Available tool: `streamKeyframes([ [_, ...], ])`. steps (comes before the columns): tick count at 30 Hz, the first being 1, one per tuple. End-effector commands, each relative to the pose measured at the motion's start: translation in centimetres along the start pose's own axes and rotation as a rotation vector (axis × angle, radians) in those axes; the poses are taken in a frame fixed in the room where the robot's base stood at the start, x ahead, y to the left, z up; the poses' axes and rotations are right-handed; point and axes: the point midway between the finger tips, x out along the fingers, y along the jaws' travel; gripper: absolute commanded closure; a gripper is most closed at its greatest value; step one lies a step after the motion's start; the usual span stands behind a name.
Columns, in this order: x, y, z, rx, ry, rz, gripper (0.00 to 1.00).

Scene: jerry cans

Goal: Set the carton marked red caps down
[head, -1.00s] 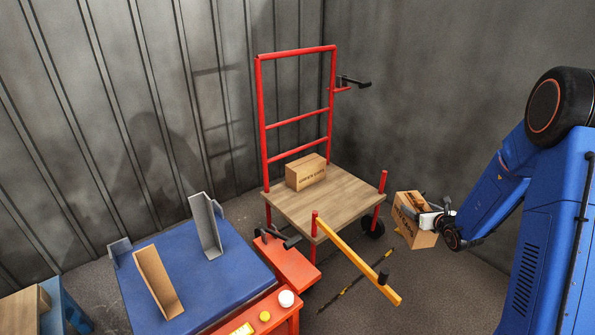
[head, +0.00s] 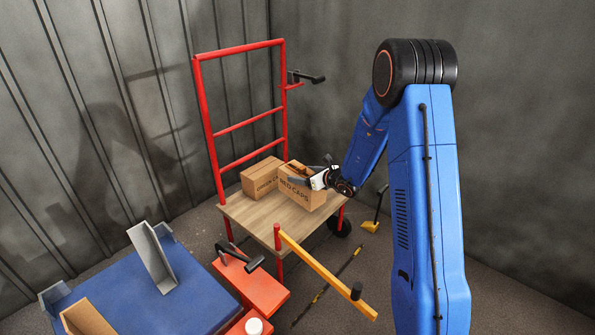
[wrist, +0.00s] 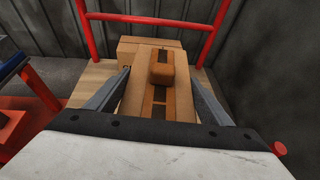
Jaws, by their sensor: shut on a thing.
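The carton marked red caps (head: 301,193) is brown cardboard with dark lettering on its front, which shows in the head view. In the wrist view the grip (wrist: 162,72) is between the two grey fingers of my gripper (wrist: 160,80). The carton is upright over the right rear part of the wooden deck (head: 255,222) of a red cart. I cannot tell whether its underside touches the deck.
Another carton (head: 259,178), marked GREEN with the rest hidden, stands on the deck close on the left. The cart's red rail frame (head: 248,122) rises behind. A yellow bar (head: 325,272) sticks out in front. The deck's front left is clear.

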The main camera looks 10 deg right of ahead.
Motion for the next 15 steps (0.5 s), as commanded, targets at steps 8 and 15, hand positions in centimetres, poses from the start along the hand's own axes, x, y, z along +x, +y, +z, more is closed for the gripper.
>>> streamKeyframes([
  [8, 1.8, 0.9, 1.4, -0.043, 0.009, 0.090, 0.83],
  [15, 2.4, 1.0, 0.1, -0.044, 0.012, 0.095, 0.83],
])
